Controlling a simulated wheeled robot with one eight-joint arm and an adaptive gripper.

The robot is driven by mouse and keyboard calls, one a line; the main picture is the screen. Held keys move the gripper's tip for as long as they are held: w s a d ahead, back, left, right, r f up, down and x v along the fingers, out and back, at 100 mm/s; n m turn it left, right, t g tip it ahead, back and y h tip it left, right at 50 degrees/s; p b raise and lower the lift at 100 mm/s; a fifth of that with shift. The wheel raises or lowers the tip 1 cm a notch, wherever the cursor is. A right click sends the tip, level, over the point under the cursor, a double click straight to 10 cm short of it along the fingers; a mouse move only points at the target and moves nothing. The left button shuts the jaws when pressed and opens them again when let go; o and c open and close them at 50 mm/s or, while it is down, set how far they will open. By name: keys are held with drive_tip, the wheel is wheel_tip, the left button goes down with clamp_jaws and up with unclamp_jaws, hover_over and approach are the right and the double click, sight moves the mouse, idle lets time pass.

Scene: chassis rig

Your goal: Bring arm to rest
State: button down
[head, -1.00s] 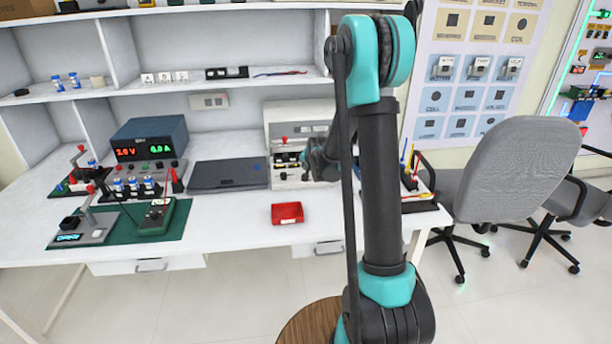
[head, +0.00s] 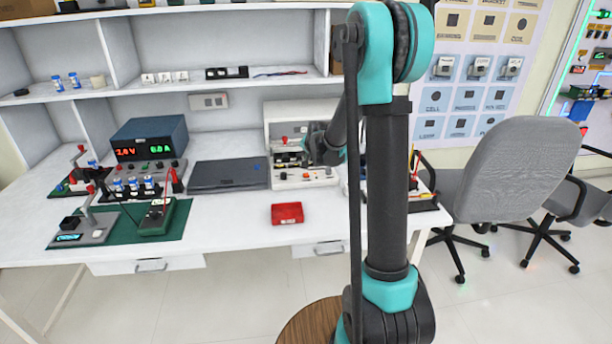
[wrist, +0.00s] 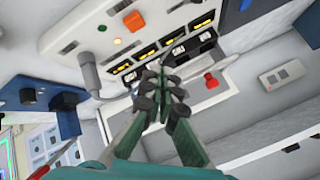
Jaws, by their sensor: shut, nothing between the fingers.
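My arm's dark end with my gripper (head: 312,146) is in front of the white bench machine (head: 284,180) in the head view, partly behind my own arm. In the wrist view my gripper (wrist: 163,78) has its two fingers together at the tips, with nothing seen between them. The fingers overlap the machine's dark row of slots with yellow-lit labels (wrist: 160,55). I cannot tell how far the tips are from it.
A dark flat case (head: 228,175) and a blue power supply (head: 150,140) stand left of the machine. A red tray (head: 287,213) lies on clear bench in front. A grey chair (head: 515,170) stands right. A shelf (head: 190,86) runs above.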

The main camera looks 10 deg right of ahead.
drive_tip(key=s+d+f+n+g, duration=0.1)
drive_tip(key=s+n, duration=0.1)
drive_tip(key=s, duration=1.1)
drive_tip(key=s+d+f+n+g, duration=0.1)
drive_tip(key=s+f+n+g, duration=0.1)
drive_tip(key=s, duration=1.2)
drive_tip(key=s+d+f+n+g+h, duration=0.1)
drive_tip(key=s+d+f+n+g, duration=0.1)
drive_tip(key=s, duration=1.2)
drive_tip(key=shift+f+n, duration=0.25)
drive_tip(key=shift+n, duration=0.65)
